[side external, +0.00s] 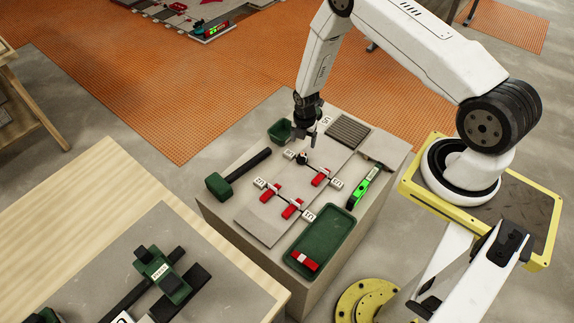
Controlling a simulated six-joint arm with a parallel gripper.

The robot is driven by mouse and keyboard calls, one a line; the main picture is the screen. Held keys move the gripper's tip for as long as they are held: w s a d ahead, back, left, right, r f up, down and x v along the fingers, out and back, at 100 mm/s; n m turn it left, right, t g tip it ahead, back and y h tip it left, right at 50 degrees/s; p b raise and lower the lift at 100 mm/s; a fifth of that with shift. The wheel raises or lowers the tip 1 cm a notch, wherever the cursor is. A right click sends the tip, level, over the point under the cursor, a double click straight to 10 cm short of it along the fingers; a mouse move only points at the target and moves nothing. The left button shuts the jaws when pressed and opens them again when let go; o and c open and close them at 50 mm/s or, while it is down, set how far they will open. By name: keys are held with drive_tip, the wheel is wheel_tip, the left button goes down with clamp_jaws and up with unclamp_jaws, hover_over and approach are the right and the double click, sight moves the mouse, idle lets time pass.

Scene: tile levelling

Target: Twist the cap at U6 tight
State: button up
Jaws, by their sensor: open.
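Tiles (270,215) lie on the grey work block, with small white tags along their joints. A small dark cap (302,158) stands at the upper joint beside a tag (289,154); the tag's lettering is too small to read surely, so I cannot confirm that it is U6. Three red wedges with pale clips show on the joints: one at the right (320,177), one at the left (273,192) and one lower down (292,208). My gripper (313,136) is open and empty, pointing down above and slightly right of the dark cap, apparently apart from it.
A green tray (325,242) holds red pieces at the front right. A wooden table (80,215) is at left.

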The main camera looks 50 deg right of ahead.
sight(302, 153)
drive_tip(key=shift+f, duration=3.85)
clamp_jaws()
